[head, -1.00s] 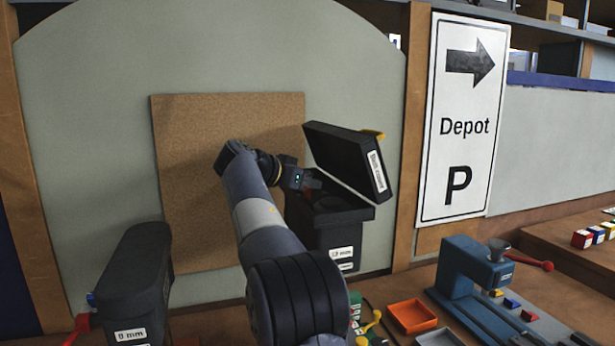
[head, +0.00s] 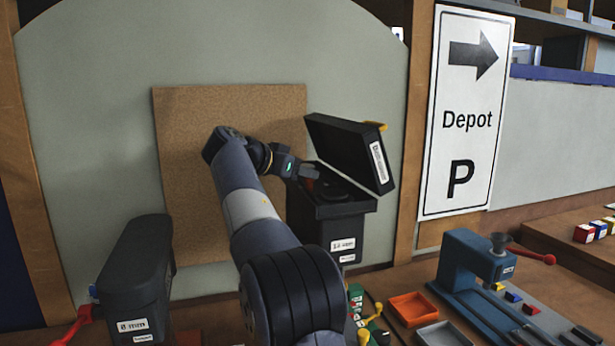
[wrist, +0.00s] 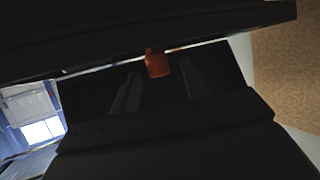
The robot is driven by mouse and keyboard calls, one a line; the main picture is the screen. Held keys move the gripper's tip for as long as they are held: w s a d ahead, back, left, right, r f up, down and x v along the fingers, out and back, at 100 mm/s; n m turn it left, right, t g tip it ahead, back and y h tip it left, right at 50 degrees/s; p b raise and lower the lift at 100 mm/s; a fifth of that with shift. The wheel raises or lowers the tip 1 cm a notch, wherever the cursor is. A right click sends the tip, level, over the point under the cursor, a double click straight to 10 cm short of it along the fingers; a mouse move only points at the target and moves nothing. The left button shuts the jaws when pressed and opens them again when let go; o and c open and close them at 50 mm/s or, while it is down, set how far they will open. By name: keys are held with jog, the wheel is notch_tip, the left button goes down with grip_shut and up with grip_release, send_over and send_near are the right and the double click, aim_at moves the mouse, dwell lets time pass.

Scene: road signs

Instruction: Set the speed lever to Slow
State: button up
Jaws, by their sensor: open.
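A dark machine (head: 335,232) with a raised black lid (head: 340,145) stands before the cork board. A small red-orange part (wrist: 157,65) shows in the wrist view; it may be the speed lever, but no Slow mark can be read. A reddish spot also shows by the fingers in the head view (head: 309,185). My gripper (head: 312,173) is at the left side of the open housing, just under the lid. In the wrist view my gripper (wrist: 158,88) is open, with the red-orange part between and beyond its dark fingers. I cannot tell whether they touch.
The lid hangs close above my gripper. A second dark machine (head: 135,280) with a red handle stands at left. A blue press (head: 470,265), an orange tray (head: 412,309), a grey tray (head: 440,335) and yellow-knobbed levers (head: 375,315) are at right. The cork board (head: 190,130) is behind.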

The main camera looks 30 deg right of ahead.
jog(key=v, duration=0.8)
jog(key=shift+b, duration=0.3)
jog(key=shift+d, duration=0.1)
jog(key=p+x, duration=0.1)
jog(key=x, duration=0.9)
jog(key=shift+d+p, duration=0.3)
jog(key=shift+d, duration=0.05)
jog(key=shift+f+b, duration=0.25)
jog(key=shift+b, duration=0.1)
jog(key=shift+s+d+r+n+t, duration=0.1)
jog(key=shift+s+d+n+t, duration=0.05)
jog(key=shift+n+t, duration=0.15)
jog(key=shift+r, duration=0.1)
